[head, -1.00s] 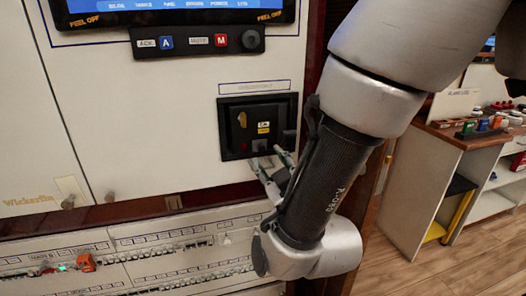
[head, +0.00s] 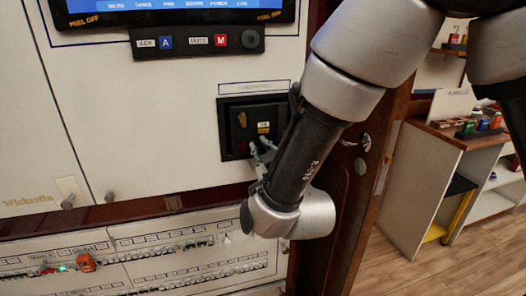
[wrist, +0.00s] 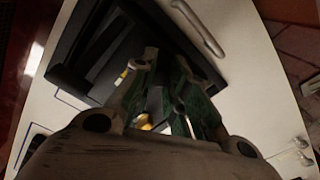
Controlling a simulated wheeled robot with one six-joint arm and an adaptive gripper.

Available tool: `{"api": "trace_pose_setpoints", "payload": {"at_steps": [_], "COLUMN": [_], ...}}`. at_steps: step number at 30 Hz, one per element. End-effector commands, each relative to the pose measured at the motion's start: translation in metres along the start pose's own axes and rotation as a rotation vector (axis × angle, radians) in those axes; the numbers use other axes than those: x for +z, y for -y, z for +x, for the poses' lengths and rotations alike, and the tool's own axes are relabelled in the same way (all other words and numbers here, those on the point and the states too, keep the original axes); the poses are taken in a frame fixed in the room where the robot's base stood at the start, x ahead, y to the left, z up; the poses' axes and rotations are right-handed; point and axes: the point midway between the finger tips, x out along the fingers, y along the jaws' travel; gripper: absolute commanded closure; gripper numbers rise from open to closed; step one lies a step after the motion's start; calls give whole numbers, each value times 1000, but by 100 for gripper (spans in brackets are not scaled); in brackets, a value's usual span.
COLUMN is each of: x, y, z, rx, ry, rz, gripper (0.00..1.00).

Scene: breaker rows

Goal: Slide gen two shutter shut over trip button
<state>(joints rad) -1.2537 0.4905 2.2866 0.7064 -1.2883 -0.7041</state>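The dark recessed breaker unit (head: 228,136) sits in the white cabinet front, partly behind my arm. On its face are a tan-orange lever (head: 242,119) and a yellow label (head: 264,129). A dim reddish spot, possibly the trip button, shows low on the face by my fingers. I cannot clearly make out the shutter; the unit's right part is hidden by my arm. My gripper (head: 262,146) is at the unit's lower right, fingers apart. In the wrist view my gripper's green-grey fingers (wrist: 171,62) stand apart in front of the dark unit; contact cannot be told.
A button strip (head: 197,42) and a screen (head: 180,5) are above the unit. Breaker rows (head: 160,250) run below. Small knobs (head: 110,196) stick out of the cabinet at left. A wooden post (head: 352,205) and a shelf unit (head: 425,185) stand at right.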

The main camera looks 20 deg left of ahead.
Motion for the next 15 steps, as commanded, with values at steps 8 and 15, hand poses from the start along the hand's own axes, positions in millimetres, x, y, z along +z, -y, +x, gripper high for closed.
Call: {"api": "trace_pose_setpoints", "payload": {"at_steps": [8,15], "x": [-2,-19], "y": [4,37], "z": [0,2], "rx": [-1,-2], "ry": [-1,-3], "rz": [0,1], "gripper": [100,100]}}
